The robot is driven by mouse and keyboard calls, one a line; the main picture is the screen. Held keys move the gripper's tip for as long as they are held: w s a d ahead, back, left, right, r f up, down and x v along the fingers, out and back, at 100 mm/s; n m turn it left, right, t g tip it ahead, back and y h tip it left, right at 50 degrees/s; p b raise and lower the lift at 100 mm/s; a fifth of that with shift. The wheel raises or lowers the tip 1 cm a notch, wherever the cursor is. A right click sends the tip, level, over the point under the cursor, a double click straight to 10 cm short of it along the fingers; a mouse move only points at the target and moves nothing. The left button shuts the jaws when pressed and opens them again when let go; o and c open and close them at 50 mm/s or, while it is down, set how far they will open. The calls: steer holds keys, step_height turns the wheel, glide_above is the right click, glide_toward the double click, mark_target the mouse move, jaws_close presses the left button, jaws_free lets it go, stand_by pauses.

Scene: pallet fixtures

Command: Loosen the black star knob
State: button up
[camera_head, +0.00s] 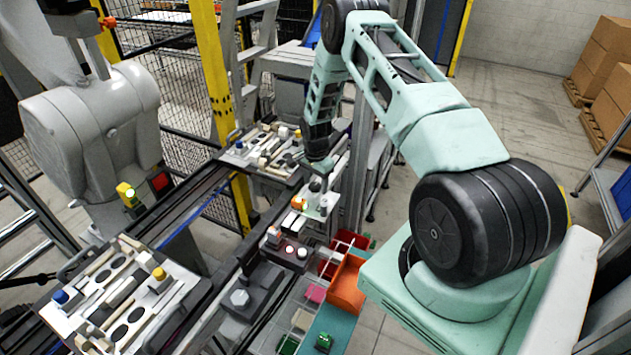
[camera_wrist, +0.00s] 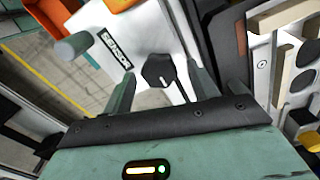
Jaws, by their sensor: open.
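The black star knob (camera_wrist: 158,70) shows in the wrist view on a white plate (camera_wrist: 145,27), with a light line on its lower right side. My gripper (camera_wrist: 162,77) is open, with one finger to the left of the knob and one to the right. Gaps show between the knob and both fingers; I cannot tell whether the fingertips are down at its height. In the head view my gripper (camera_head: 319,183) points down over the white plate (camera_head: 327,204). The knob cannot be made out there.
An orange part (camera_wrist: 78,47) and a grey-green round post (camera_wrist: 73,46) stand left of the knob. A pallet with holes and blocks (camera_head: 268,155) lies behind the plate, another (camera_head: 75,322) at front left. Red bins (camera_head: 333,268) and an orange bin (camera_head: 346,285) are in front.

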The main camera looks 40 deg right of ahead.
steer(key=c, duration=1)
